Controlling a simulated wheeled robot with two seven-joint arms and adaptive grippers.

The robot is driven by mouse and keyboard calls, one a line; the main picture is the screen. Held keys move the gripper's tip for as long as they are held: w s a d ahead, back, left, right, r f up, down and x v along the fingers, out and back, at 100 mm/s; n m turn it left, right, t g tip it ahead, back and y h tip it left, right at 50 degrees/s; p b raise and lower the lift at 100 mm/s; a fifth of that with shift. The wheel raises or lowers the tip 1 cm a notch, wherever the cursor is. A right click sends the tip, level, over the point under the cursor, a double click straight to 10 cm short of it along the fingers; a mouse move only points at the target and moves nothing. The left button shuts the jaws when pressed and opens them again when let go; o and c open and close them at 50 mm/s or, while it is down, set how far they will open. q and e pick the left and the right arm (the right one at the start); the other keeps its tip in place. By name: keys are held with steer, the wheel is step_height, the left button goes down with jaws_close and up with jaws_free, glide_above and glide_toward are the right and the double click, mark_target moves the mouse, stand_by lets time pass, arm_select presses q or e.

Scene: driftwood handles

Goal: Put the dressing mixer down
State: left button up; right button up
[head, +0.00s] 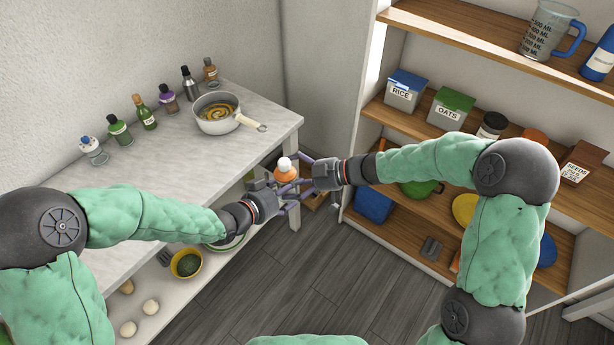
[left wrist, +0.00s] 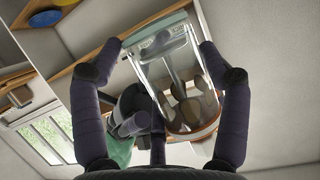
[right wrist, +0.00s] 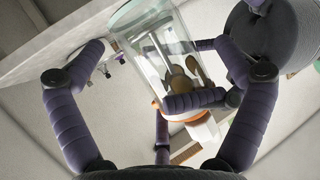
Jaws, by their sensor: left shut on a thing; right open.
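The dressing mixer (head: 285,170), with an orange lid and white cap, is held in the air past the counter's right edge. Its clear jar with spoon-like shapes inside shows in the left wrist view (left wrist: 178,80) and the right wrist view (right wrist: 150,45). My left gripper (head: 288,190) is shut on it. My right gripper (head: 297,170) is open close beside it, its fingers spread near the jar. The fingers hide part of the jar in the head view.
The pale counter (head: 160,165) has a pot (head: 222,120) near its right end and several bottles along the wall. Its front middle is clear. A wooden shelf unit (head: 395,118) stands at right with boxes and jars. A bowl (head: 186,264) sits on the lower shelf.

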steer(key=shift+x, duration=1)
steer(key=c, duration=1.2)
arm_select(q)
steer(key=shift+r, duration=0.15)
arm_select(e)
steer(key=shift+f, duration=0.15)
arm_select(q)
steer(key=o, duration=1.3)
steer(key=shift+w, duration=0.1)
arm_select(e)
steer(key=shift+c, duration=0.6)
